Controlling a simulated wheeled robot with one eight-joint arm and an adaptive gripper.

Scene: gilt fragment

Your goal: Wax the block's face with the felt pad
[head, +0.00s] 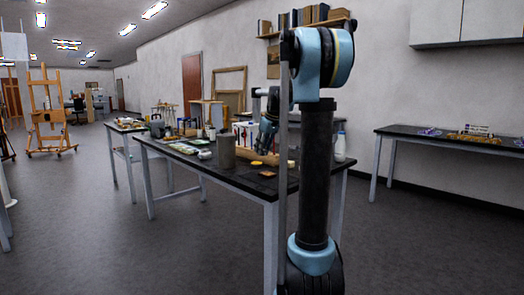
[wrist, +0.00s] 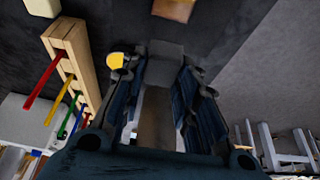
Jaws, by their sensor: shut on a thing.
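My gripper (head: 266,135) is above the black table on the near side, pointing down. In the wrist view its two dark blue fingers (wrist: 163,95) are closed on a grey block-like thing (wrist: 165,50), which looks like the felt pad; the fingers hide much of it. A small brown block (wrist: 172,9) lies on the dark surface beyond the fingertips, cut by the top edge. It seems to be the orange-brown piece (head: 267,173) in the head view. A round yellow thing (wrist: 116,60), perhaps the wax, shows beside the left finger; it also shows in the head view (head: 257,162).
A wooden rack (wrist: 88,60) with coloured-handled tools stands left of my gripper. A grey-brown cylinder (head: 226,152) stands on the table (head: 235,178) to the left. A white bottle (head: 340,147) stands to the right. A cream block (wrist: 43,6) lies at the wrist view's top left.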

